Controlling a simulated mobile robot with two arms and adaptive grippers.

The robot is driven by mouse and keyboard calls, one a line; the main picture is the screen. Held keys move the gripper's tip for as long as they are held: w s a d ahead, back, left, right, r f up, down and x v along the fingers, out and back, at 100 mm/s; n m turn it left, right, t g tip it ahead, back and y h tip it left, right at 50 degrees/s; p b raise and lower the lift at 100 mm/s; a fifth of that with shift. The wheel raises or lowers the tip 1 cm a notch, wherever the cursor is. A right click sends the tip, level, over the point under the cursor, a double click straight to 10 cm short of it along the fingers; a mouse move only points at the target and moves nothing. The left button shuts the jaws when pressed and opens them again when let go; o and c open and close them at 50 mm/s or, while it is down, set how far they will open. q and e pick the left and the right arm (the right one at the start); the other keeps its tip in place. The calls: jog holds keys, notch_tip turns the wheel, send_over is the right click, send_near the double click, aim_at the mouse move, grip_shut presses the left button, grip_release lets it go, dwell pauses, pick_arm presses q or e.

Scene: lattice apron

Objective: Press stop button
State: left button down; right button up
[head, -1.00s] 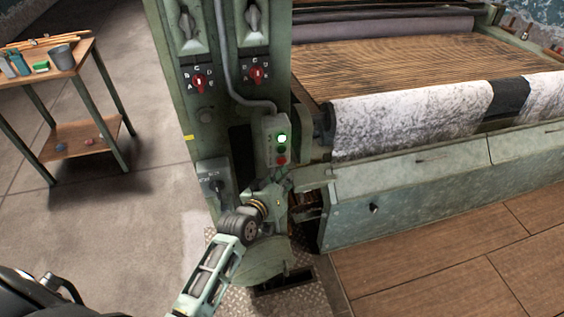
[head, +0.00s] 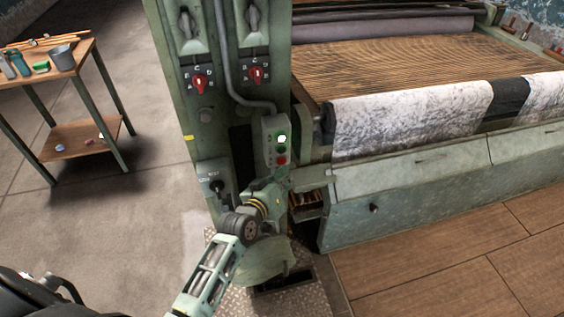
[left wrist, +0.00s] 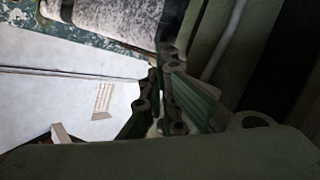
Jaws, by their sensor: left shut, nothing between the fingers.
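A grey-green control box (head: 268,148) is fixed to the front of the machine's green column. In the left wrist view the fingers (left wrist: 165,100) are together, and the buttons do not show. My right gripper is not in view.
Two red rotary knobs (head: 200,83) and a lever switch (head: 217,185) sit on the column. A grey conduit (head: 224,60) runs down to the box. The machine bed with patterned cloth (head: 410,115) lies right. A small wooden table (head: 40,70) stands left, with open floor between.

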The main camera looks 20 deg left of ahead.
pick_arm(q)
jog(key=shift+w+a, duration=0.2)
jog(key=shift+w, duration=0.1)
jog(key=shift+w+a, duration=0.35)
jog(key=shift+w, duration=0.1)
dwell(0.8)
jog(key=shift+s+d+r, duration=0.1)
jog(key=shift+s+d+p, duration=0.5)
jog(key=shift+s, duration=0.2)
